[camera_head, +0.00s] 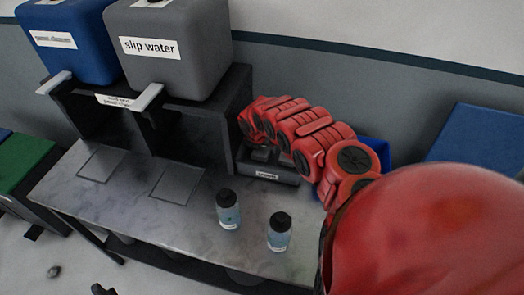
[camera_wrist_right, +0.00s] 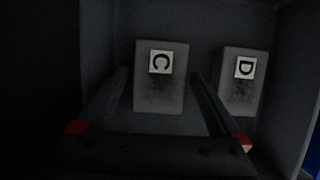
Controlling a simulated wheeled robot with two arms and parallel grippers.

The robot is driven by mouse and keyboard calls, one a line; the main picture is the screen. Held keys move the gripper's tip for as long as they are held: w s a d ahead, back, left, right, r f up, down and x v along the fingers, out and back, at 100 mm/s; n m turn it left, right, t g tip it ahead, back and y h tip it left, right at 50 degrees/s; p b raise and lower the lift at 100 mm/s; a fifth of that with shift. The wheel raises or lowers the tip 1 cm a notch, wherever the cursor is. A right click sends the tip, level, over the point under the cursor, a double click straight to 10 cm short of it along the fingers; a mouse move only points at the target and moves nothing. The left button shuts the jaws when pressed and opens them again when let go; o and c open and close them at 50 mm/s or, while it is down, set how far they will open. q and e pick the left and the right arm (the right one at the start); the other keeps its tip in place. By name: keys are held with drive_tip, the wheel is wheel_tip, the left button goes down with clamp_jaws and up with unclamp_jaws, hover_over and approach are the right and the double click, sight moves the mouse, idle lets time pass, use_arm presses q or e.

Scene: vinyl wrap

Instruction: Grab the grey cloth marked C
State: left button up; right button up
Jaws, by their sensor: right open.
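In the right wrist view, the grey cloth marked C (camera_wrist_right: 160,92) stands as a folded block in a dark box, its white letter label at the top. My right gripper (camera_wrist_right: 160,76) is open, one finger on each side of cloth C. Gaps show between the fingers and the cloth; its depth against the fingertips is hard to judge. In the head view my red right arm reaches to the small labelled dark box (camera_head: 266,174) on the table; the gripper is mostly hidden there. I cannot make out the letters in that view. My left gripper is not in view.
A second grey cloth marked D (camera_wrist_right: 241,92) stands just right of C. The box walls are close. In the head view, two bottles (camera_head: 228,212) (camera_head: 279,235) stand in front on the grey table (camera_head: 120,208). A grey slip water tank (camera_head: 172,55) and a blue tank (camera_head: 75,45) stand left.

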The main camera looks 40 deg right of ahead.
drive_tip(key=shift+f, duration=0.25)
drive_tip(key=shift+c, duration=0.3)
drive_tip(key=c, duration=1.1)
drive_tip(key=shift+r, duration=0.1)
